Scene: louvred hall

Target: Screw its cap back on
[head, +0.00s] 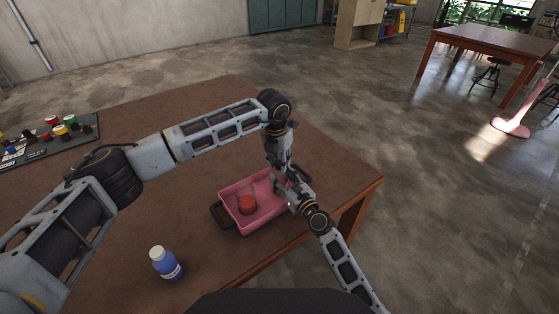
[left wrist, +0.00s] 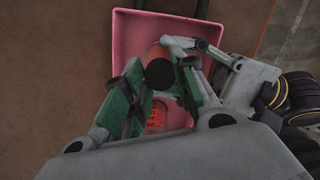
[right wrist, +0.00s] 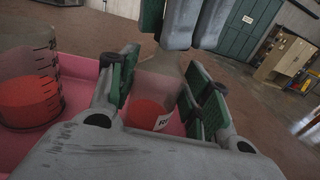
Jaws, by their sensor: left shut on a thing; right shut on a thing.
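A bottle of red liquid (right wrist: 148,112) with a white label stands between the fingers of my right gripper (right wrist: 155,95), which is shut on it. In the head view my right gripper (head: 288,186) is at the right end of the pink tray (head: 232,190). My left gripper (head: 277,172) comes down from above and is shut on a black cap (left wrist: 160,73), over the bottle. The left wrist view shows the cap between the green fingers (left wrist: 160,85). In the head view the grippers hide bottle and cap. I cannot tell whether the cap touches the neck.
A graduated beaker of red liquid (head: 247,205) stands in the tray, left of the bottle in the right wrist view (right wrist: 28,98). A blue bottle with a white cap (head: 167,264) stands on the brown table (head: 200,215). A dark board with coloured parts (head: 50,140) lies far left.

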